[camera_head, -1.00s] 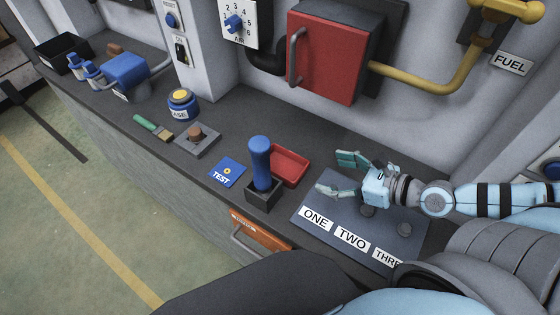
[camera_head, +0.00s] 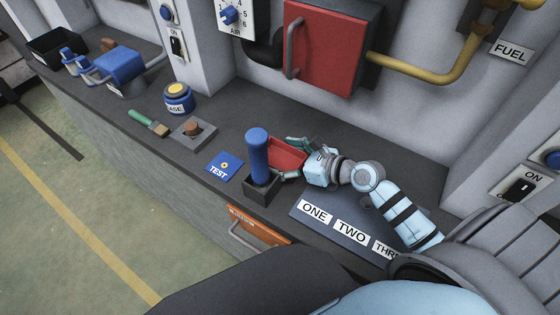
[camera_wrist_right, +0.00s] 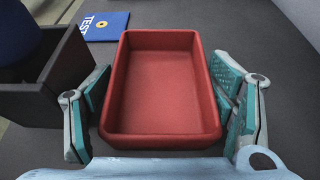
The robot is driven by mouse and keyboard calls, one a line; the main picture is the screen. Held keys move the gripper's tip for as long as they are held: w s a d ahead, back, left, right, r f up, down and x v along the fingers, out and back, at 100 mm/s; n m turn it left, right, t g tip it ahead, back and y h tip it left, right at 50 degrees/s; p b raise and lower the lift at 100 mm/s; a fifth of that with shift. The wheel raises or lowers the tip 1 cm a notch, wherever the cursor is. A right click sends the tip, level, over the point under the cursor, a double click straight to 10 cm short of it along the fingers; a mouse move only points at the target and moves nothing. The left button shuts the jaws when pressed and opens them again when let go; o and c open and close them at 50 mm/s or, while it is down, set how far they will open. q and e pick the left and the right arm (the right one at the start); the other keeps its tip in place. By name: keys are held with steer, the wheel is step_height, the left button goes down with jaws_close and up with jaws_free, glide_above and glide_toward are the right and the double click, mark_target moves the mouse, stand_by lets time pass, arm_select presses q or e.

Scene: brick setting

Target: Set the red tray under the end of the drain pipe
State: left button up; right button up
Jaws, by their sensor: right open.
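The red tray (camera_head: 284,153) is shallow and empty and lies on the dark grey counter, just right of the blue-handled lever. In the right wrist view the tray (camera_wrist_right: 165,90) fills the middle. My right gripper (camera_head: 287,158) is open, with one finger on each long side of the tray. The right finger is very close to the wall; I cannot tell if it touches. My left gripper is not in view. Grey (camera_head: 156,62), black (camera_head: 261,52) and yellow (camera_head: 430,78) pipes show along the wall; I cannot tell which is the drain pipe.
The blue-handled lever (camera_head: 258,157) in its black box stands close on the tray's left. The counter behind the tray is clear below the red box (camera_head: 326,50).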

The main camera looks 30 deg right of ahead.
steer(key=c, duration=1.2)
steer(key=shift+r, duration=0.1)
